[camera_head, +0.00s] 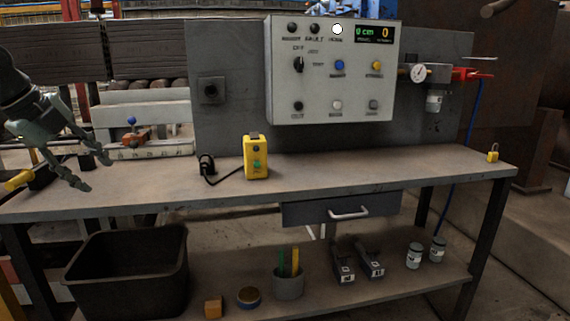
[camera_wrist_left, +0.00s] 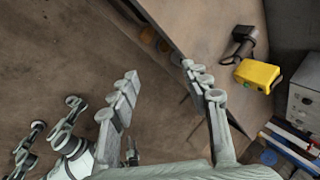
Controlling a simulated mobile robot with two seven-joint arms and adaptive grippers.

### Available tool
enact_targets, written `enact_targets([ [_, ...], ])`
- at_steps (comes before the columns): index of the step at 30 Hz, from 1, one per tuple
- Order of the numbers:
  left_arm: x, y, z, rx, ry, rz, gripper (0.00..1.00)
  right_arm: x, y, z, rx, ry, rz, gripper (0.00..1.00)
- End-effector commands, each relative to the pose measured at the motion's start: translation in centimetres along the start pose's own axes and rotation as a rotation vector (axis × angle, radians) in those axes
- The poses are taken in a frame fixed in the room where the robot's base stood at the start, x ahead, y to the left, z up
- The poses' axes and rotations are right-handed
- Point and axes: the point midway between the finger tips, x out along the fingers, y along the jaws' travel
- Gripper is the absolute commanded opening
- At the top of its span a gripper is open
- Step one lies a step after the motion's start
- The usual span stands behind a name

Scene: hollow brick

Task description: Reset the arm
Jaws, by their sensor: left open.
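My left gripper (camera_head: 93,169) comes in from the left in the head view, above the left end of the grey workbench (camera_head: 330,170). Its fingers are spread and nothing is between them. In the left wrist view the open gripper (camera_wrist_left: 160,85) shows large, with the floor and the bench edge beyond it. A yellow box with buttons (camera_head: 256,160) stands upright on the bench, apart from the gripper and to its right. The yellow box also shows in the wrist view (camera_wrist_left: 257,75). My right gripper is in neither view.
A control panel (camera_head: 330,75) with a lit display is on the grey backboard. A black plug with a cord (camera_head: 207,166) lies beside the yellow box. A yellow padlock (camera_head: 492,153) sits at the right end. A black bin (camera_head: 130,262) and a pen cup (camera_head: 288,286) stand on the lower shelf.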

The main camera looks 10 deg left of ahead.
Motion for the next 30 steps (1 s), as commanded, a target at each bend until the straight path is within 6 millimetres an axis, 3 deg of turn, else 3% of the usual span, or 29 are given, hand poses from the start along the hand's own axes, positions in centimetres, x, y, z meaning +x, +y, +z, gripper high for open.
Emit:
enact_targets([
  [6, 6.8, 1.5, 0.2, -0.146, 0.243, -0.4, 0.47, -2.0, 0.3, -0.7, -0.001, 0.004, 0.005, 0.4],
  [11, 10.8, 4.0, 2.4, -0.39, 0.254, -0.73, 0.47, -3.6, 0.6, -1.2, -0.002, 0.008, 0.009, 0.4],
  [14, 13.6, 7.5, 4.2, -0.589, 0.174, -0.871, 0.47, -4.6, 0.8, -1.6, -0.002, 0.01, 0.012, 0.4],
  [19, 20.0, 17.1, 5.3, -0.969, -0.056, -0.921, 0.47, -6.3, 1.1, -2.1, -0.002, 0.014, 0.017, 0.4],
  [23, 24.9, 25.3, 2.5, -1.212, -0.223, -0.802, 0.47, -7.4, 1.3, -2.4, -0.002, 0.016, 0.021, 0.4],
  [26, 28.1, 30.9, -1.4, -1.359, -0.32, -0.653, 0.47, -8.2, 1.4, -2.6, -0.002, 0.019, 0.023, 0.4],
  [30, 31.4, 37.4, -8.9, -1.508, -0.398, -0.4, 0.47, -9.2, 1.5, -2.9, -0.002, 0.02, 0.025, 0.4],
])
